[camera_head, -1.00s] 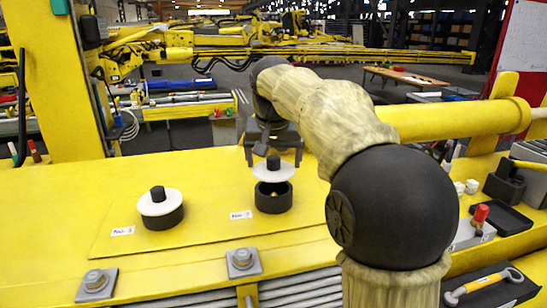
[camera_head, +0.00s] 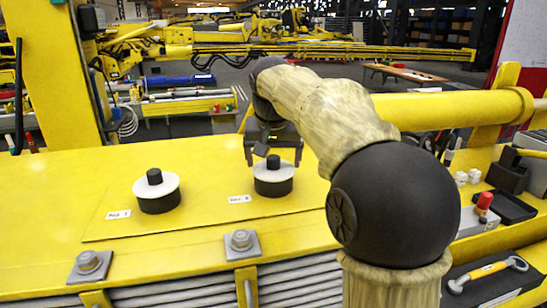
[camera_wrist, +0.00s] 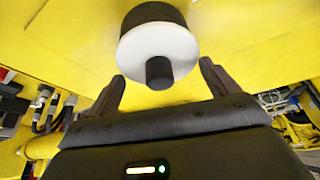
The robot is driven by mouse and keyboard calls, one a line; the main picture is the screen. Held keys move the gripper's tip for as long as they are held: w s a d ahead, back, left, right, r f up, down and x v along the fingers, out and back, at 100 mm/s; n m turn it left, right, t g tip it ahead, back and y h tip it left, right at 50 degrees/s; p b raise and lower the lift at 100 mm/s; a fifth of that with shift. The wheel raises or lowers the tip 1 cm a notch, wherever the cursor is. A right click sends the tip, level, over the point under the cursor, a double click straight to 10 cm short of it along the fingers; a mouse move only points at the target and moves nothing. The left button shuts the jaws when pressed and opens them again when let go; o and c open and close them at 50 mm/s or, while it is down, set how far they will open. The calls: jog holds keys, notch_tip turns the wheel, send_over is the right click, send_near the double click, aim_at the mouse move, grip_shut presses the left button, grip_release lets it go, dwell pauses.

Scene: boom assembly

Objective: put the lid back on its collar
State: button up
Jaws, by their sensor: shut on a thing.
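The white lid (camera_head: 260,173) with a black knob sits on the dark round collar (camera_head: 273,188) beside the right-hand label. It looks level, with no clear gap in the head view. My gripper (camera_head: 273,161) is above it, its fingers on either side of the knob, and is shut on the lid. In the wrist view my gripper (camera_wrist: 160,74) has its fingers flanking the knob, with visible space beside it. The lid (camera_wrist: 150,42) covers most of the dark collar (camera_wrist: 153,14) there. The collar's opening is hidden.
A second dark collar (camera_head: 160,204) with its own white lid (camera_head: 143,187) stands to the left on the yellow surface. Bolted plates (camera_head: 241,243) lie in front. A black tray (camera_head: 510,208) and a red-capped item (camera_head: 484,203) are at the right.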

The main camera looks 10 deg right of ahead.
jog(key=shift+f, duration=0.15)
jog(key=o, duration=0.9)
jog(key=v, duration=1.7)
jog(key=shift+p, duration=0.3)
